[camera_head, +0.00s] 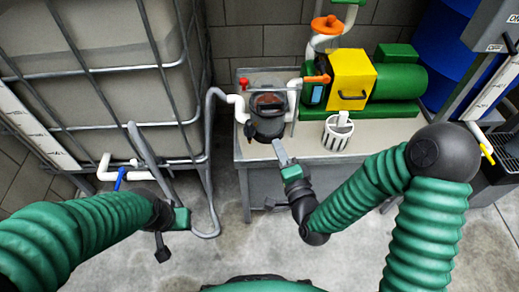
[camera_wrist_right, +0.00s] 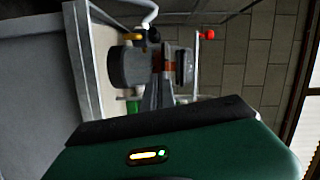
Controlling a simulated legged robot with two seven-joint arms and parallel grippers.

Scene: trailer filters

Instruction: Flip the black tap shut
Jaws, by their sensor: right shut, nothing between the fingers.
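A dark round filter pot (camera_head: 268,118) stands at the front left of the bench; in the right wrist view it appears sideways (camera_wrist_right: 125,66). A small dark and orange fitting (camera_head: 249,131) sits on the pot's left side. I cannot tell for sure which part is the black tap; the dark parts blend together. My right gripper (camera_head: 281,150) is shut and empty, its tip close in front of the pot's lower side. In the right wrist view its dark fingers (camera_wrist_right: 155,98) overlap the pot. My left gripper (camera_head: 178,216) is low by the cage tank, its jaws unclear.
A red tap (camera_head: 243,82) stands behind the pot. A green and yellow pump (camera_head: 352,78) and a white slotted basket (camera_head: 337,133) are on the right of the bench (camera_head: 247,152). A grey hose (camera_head: 212,160) hangs left of it. The caged tank (camera_head: 120,90) fills the left.

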